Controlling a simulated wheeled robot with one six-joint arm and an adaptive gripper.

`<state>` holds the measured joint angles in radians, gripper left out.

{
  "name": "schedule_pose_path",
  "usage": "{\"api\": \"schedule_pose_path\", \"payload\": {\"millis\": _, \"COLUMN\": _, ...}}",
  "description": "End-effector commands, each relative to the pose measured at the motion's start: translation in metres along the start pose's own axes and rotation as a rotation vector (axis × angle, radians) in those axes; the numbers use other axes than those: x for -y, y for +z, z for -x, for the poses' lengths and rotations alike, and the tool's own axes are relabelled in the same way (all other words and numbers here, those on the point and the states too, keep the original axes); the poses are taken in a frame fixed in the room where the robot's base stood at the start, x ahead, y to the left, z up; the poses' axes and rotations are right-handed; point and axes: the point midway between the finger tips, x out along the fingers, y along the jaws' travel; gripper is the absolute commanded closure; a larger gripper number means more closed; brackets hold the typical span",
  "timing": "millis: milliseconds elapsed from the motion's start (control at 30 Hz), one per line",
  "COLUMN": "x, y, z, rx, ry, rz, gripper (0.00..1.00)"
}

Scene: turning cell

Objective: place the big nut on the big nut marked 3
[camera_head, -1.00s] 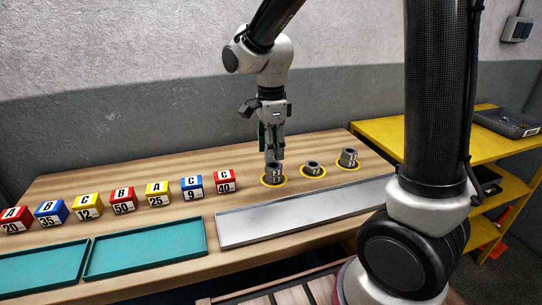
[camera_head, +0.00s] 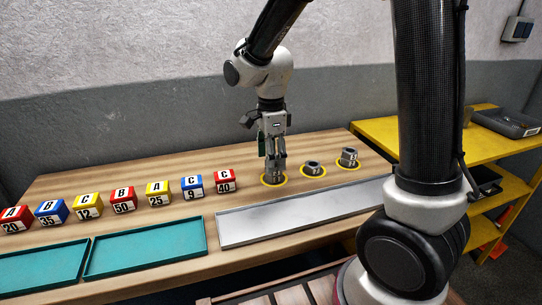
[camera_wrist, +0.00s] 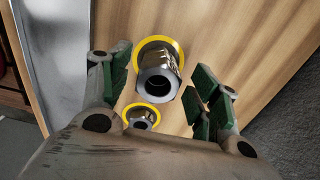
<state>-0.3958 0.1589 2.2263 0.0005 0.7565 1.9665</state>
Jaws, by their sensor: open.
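A stack of two dark steel nuts (camera_head: 274,178) stands on the left yellow ring on the wooden bench. It also shows between my fingers in the wrist view (camera_wrist: 158,75), hole facing up. My gripper (camera_head: 275,166) is open, its fingers down on either side of this stack; in the head view they cover its upper part. A single nut (camera_head: 312,169) stands on the middle ring, and likely the same one shows in the wrist view (camera_wrist: 142,117). Two stacked nuts (camera_head: 349,158) stand on the right ring. The number labels are too small to read surely.
A shallow grey metal tray (camera_head: 300,211) lies along the bench's front. Teal trays (camera_head: 145,248) lie to the left. Several lettered, numbered cubes (camera_head: 158,193) stand in a row left of the nuts. A yellow shelf (camera_head: 400,130) stands at the right; the wall is behind.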

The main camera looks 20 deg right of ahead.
Motion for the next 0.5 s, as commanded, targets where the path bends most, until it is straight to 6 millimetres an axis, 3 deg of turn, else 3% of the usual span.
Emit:
{"api": "schedule_pose_path", "payload": {"millis": 167, "x": 0.001, "y": 0.000, "z": 0.018, "rx": 0.002, "ry": -0.005, "rz": 0.000, "gripper": 0.38}}
{"api": "schedule_pose_path", "payload": {"millis": 500, "x": 0.001, "y": 0.000, "z": 0.093, "rx": 0.002, "ry": -0.005, "rz": 0.000, "gripper": 0.38}}
